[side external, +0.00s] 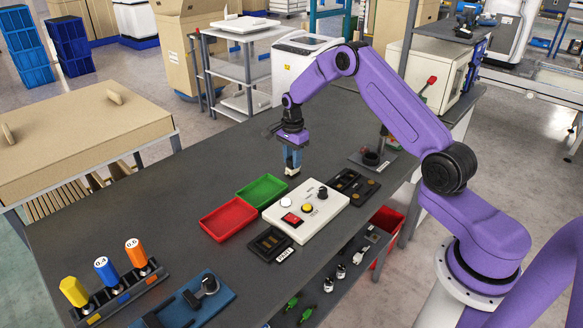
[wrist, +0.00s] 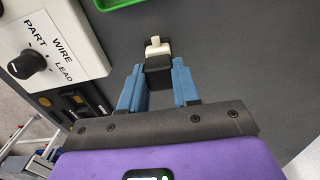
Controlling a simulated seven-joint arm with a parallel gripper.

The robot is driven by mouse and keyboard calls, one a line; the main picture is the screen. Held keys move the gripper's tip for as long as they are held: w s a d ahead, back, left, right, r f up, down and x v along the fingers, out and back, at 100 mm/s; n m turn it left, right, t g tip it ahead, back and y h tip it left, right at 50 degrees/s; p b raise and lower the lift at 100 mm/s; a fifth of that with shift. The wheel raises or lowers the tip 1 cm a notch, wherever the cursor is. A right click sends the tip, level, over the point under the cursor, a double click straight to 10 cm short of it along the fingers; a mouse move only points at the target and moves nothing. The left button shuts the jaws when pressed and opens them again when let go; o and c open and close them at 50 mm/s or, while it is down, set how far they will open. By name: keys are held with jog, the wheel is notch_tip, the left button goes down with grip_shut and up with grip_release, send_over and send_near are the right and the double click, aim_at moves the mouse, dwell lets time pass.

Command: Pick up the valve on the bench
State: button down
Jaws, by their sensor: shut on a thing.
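A small black part with a cream top (wrist: 155,63) is between the two blue fingers of my gripper (wrist: 160,85) in the wrist view. It looks like the valve, but I cannot be sure. In the side view my gripper (side external: 291,160) points down over the dark bench (side external: 215,165), behind the white panel, and is shut on this part (side external: 292,171). The part is at or just above the bench top; I cannot tell whether it touches.
A white panel (side external: 325,215) with knob and buttons stands in front of my gripper, between black holders (side external: 268,241) and (side external: 352,186). A green tray (side external: 262,191) and a red tray (side external: 229,219) lie to the left. The bench behind the trays is clear.

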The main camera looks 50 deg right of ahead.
jog(key=shift+r, duration=3.25)
